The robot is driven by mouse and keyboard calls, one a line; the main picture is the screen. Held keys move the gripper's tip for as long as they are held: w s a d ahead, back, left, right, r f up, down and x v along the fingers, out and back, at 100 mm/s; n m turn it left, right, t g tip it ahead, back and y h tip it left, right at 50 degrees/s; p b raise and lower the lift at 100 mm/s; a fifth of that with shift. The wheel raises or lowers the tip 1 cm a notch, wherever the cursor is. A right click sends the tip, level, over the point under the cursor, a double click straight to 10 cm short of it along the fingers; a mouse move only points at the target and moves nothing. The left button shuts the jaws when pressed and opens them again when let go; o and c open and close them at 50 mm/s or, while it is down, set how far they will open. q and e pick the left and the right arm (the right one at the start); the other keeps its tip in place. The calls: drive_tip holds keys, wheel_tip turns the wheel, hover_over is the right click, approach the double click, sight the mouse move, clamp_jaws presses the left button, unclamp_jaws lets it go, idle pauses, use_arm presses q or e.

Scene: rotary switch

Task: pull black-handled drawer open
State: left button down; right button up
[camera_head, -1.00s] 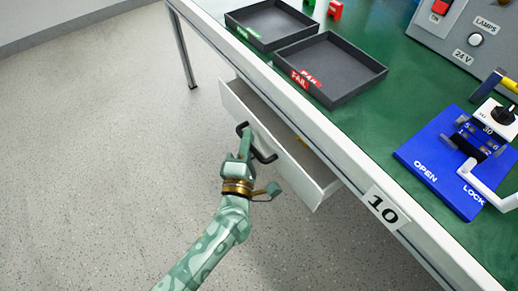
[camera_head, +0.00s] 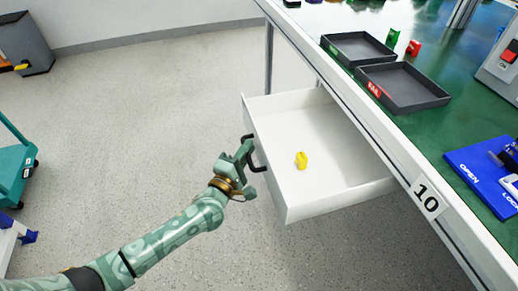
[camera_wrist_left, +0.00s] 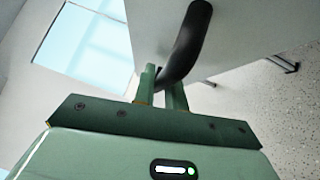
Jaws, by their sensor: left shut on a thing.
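The white drawer (camera_head: 335,200) under the bench stands well open, and its inside shows. A small yellow object (camera_head: 301,160) lies on the drawer floor. The black handle (camera_head: 258,168) is on the drawer's front. My left gripper (camera_head: 247,152) is shut on this handle. In the left wrist view the black handle (camera_wrist_left: 190,40) curves down between the two green fingers (camera_wrist_left: 162,88), against the drawer's white front. Part of the handle is hidden by the fingers. My right gripper is in neither view.
The green-topped bench (camera_head: 441,137) carries two dark trays, the nearer tray (camera_head: 405,88) with a red FAIL label, and a blue OPEN/LOCK plate (camera_head: 475,170). A teal cart (camera_head: 14,160) stands at far left. The floor (camera_head: 150,110) between is clear.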

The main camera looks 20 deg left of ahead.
use_arm(q)
drive_tip(key=shift+s+a+f, duration=0.1)
drive_tip(key=shift+s+a, duration=0.1)
drive_tip(key=shift+s, duration=0.1)
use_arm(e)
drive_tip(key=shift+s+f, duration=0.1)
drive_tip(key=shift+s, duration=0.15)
use_arm(q)
drive_tip(key=c, duration=1.7)
unclamp_jaws()
